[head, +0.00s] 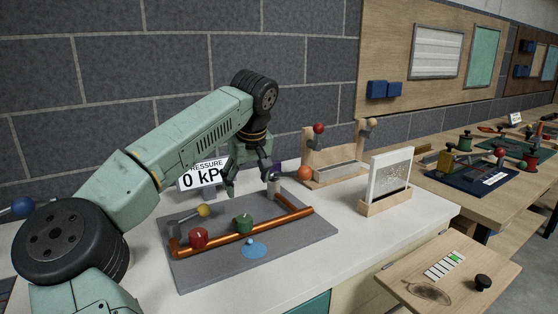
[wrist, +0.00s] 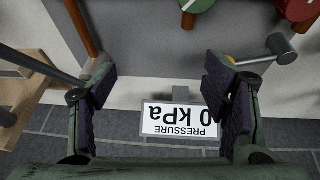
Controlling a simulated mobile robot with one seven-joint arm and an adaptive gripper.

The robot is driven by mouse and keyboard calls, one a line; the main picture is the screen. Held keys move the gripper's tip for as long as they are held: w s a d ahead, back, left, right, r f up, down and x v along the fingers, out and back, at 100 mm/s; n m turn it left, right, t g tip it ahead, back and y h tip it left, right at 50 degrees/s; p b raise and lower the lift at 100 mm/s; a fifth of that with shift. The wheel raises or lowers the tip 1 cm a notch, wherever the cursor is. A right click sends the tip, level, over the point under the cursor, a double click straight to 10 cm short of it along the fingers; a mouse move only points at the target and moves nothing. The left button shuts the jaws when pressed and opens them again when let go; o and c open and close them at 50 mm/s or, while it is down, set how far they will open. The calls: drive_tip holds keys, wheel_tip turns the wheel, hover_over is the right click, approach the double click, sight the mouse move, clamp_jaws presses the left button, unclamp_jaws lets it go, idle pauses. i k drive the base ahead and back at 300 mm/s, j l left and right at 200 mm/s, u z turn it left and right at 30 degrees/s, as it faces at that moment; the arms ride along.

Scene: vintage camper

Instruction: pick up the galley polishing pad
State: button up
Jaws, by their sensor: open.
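A flat round blue pad (head: 254,250) with a small ball knob on top lies on the grey board (head: 195,277), in front of the copper pipe. It looks like the polishing pad, though no label confirms this. It does not show in the wrist view. My gripper (head: 250,182) is open and empty above the back part of the board, behind and above the pad and apart from it.
The copper pipe (head: 282,225) carries a red knob (head: 198,238) and a green knob (head: 244,223). The pressure sign (head: 203,175) stands behind. A wooden rack (head: 343,178) and a framed clear panel (head: 389,178) stand to the right. The counter's front right is clear.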

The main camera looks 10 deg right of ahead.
sight(277, 164)
drive_tip(key=i+l, duration=0.3)
drive_tip(key=i, duration=0.2)
drive_tip(key=i+l, duration=0.3)
drive_tip(key=i, duration=0.15)
